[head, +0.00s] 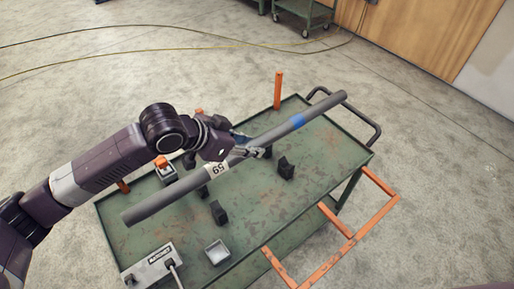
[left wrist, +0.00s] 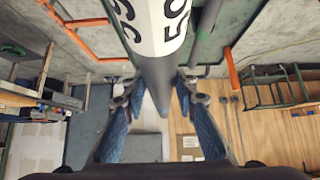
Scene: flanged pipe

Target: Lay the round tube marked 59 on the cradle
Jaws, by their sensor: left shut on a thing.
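The round tube (head: 180,196) is long and grey, with a white label marked 59 and a blue band. My left gripper (head: 252,149) is shut on it near its middle, just beyond the label. Black blocks, which look like the cradle (head: 285,169), stand on the cart top below the tube; some are partly hidden. In the left wrist view the tube (left wrist: 154,62) runs between the fingers of the left gripper (left wrist: 161,84). My right gripper is not in view.
The green cart (head: 262,213) has orange posts (head: 278,91) and a dark handle at its far right. A labelled grey box (head: 149,265) and a small metal tray (head: 217,252) sit on its near end. An orange frame (head: 340,250) juts out right. Yellow cable crosses the floor behind.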

